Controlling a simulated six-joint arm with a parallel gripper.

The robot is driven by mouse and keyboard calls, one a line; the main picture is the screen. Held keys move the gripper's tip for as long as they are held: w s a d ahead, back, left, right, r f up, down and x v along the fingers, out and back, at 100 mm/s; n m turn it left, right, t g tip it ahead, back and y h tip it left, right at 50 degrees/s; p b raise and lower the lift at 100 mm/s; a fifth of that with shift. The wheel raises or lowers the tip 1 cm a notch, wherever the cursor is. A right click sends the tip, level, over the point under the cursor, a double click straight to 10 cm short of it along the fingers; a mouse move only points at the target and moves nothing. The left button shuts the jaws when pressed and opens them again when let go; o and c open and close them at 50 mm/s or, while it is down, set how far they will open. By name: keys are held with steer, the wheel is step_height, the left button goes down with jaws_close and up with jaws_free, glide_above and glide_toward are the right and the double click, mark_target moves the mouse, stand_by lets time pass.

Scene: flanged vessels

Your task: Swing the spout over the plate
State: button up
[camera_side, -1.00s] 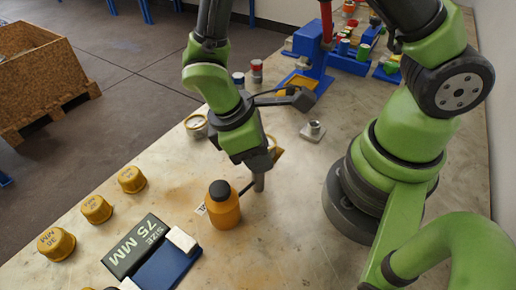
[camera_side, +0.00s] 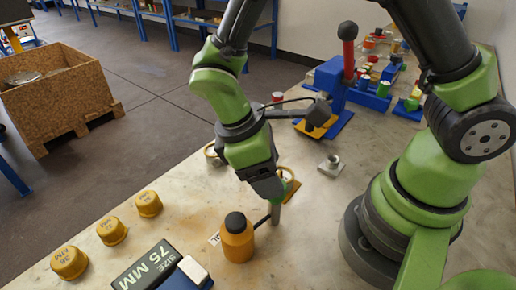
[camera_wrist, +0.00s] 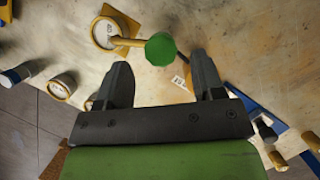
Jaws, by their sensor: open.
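My gripper (camera_side: 268,186) points down over the table in the side view, with its fingers apart in the wrist view (camera_wrist: 165,88). Nothing shows between them. Just ahead of the fingertips in the wrist view is a green faceted knob (camera_wrist: 160,48), apart from both fingers. A yellow arm (camera_wrist: 130,42) joins it to a yellow-rimmed, white-faced round part (camera_wrist: 103,33); this looks like the spout. In the side view a yellow ring (camera_side: 287,172) shows behind my gripper, which hides much there. I cannot tell which piece is the plate.
An orange bottle with a dark cap (camera_side: 238,238) stands close left of the post. A small flanged fitting (camera_side: 331,165) and a blue red-handled press (camera_side: 335,85) stand behind right.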

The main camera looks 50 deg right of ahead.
steer(key=v, duration=0.6)
steer(key=s+d+r+m+t+y, duration=0.2)
steer(key=s+d+r+m+t, duration=0.2)
steer(key=r+m+t, duration=0.1)
steer(key=s+d+r+m+t+y, duration=0.3)
steer(key=s+d+r+m+t, duration=0.1)
steer(key=r+m, duration=0.3)
steer(key=shift+d+r+t, duration=0.15)
steer(key=shift+r+t, duration=0.65)
steer(key=shift+r, duration=0.15)
